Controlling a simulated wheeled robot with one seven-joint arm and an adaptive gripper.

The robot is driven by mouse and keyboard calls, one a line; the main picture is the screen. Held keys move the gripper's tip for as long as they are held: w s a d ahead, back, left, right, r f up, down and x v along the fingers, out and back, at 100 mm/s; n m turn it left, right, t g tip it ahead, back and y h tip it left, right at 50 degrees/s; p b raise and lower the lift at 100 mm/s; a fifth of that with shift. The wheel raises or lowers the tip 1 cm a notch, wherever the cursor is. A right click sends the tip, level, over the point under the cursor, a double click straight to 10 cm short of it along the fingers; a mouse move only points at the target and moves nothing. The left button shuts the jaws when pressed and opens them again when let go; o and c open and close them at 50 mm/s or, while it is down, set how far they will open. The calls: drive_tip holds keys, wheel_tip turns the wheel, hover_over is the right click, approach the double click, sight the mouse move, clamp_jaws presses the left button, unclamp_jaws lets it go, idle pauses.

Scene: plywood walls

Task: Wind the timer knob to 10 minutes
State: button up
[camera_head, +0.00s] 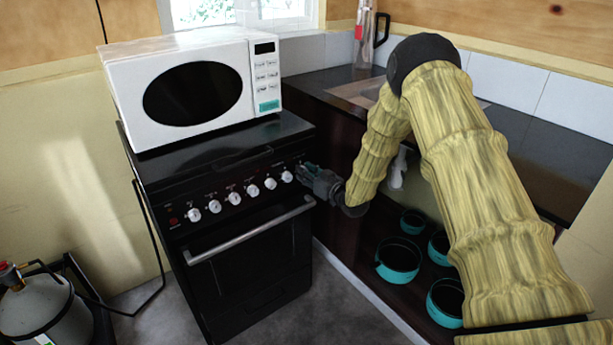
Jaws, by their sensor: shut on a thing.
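The black stove (222,200) has a front panel with a row of several white knobs. The rightmost plainly visible knob (287,177) sits just left of my gripper. My gripper (304,172) reaches in from the right and is shut at the right end of the panel, on what appears to be the timer knob. The fingers hide that knob, so its pointer and markings cannot be read. The other panel markings are too small to read.
A white microwave (185,88) stands on the stove. The oven handle (250,230) runs below the knobs. Teal pots (398,260) sit on a low shelf at right, under a dark counter (530,140). A gas cylinder (45,305) stands at lower left. Floor before the stove is clear.

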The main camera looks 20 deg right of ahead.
drive_tip(key=shift+s+f+n+h+b, duration=0.1)
drive_tip(key=shift+n+h+b, duration=0.4)
drive_tip(key=shift+n+b, duration=2.5)
drive_tip(key=n+p, duration=0.2)
drive_tip(key=shift+n+p, duration=0.35)
drive_tip(key=shift+n, duration=0.05)
drive_tip(key=o, duration=1.1)
drive_tip(key=shift+d, duration=0.1)
drive_tip(key=shift+c, duration=0.2)
drive_tip(key=v, duration=1.2)
